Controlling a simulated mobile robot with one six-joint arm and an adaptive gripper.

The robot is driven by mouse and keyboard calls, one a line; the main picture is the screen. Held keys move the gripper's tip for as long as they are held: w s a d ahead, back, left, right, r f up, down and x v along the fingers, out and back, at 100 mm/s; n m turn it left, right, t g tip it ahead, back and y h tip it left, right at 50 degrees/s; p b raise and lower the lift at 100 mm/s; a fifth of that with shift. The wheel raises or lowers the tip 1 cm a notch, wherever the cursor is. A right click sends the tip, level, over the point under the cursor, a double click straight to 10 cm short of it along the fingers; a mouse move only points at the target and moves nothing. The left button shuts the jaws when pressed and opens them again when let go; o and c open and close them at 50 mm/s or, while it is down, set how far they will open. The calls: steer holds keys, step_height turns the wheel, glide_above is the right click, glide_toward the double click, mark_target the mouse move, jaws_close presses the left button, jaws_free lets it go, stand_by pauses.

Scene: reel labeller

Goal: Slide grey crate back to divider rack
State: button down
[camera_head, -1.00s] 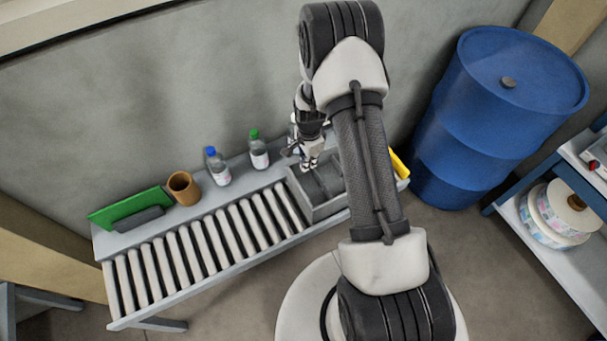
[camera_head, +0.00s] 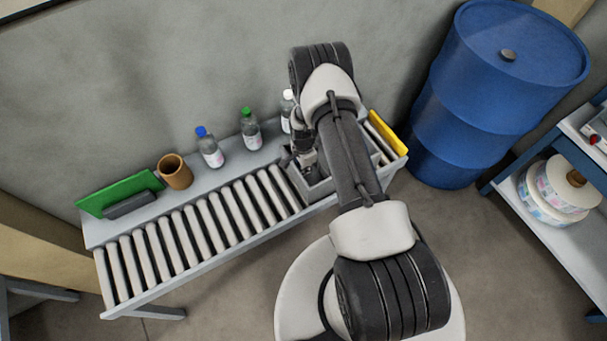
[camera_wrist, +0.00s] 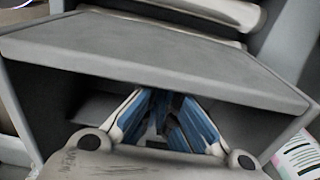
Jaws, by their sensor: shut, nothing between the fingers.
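The grey crate (camera_head: 318,190) sits at the right end of the roller conveyor, partly hidden behind my arm. In the wrist view a broad wall of the crate (camera_wrist: 140,55) spans the picture. My gripper (camera_head: 310,170) is down at the crate in the head view. In the wrist view its blue-padded fingers (camera_wrist: 165,115) are together and empty, reaching into the crate close to that wall; contact cannot be told. The divider rack (camera_head: 383,140) with a yellow panel is at the conveyor's right end. My arm hides the space between crate and rack.
The rollers (camera_head: 200,225) left of the crate are clear. Behind them a shelf holds a green board (camera_head: 120,193), a brown cup (camera_head: 174,171) and bottles with blue (camera_head: 209,150), green (camera_head: 250,130) and white (camera_head: 287,110) caps. A blue barrel (camera_head: 490,90) stands at right.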

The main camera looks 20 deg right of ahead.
steer(key=shift+f, duration=1.2)
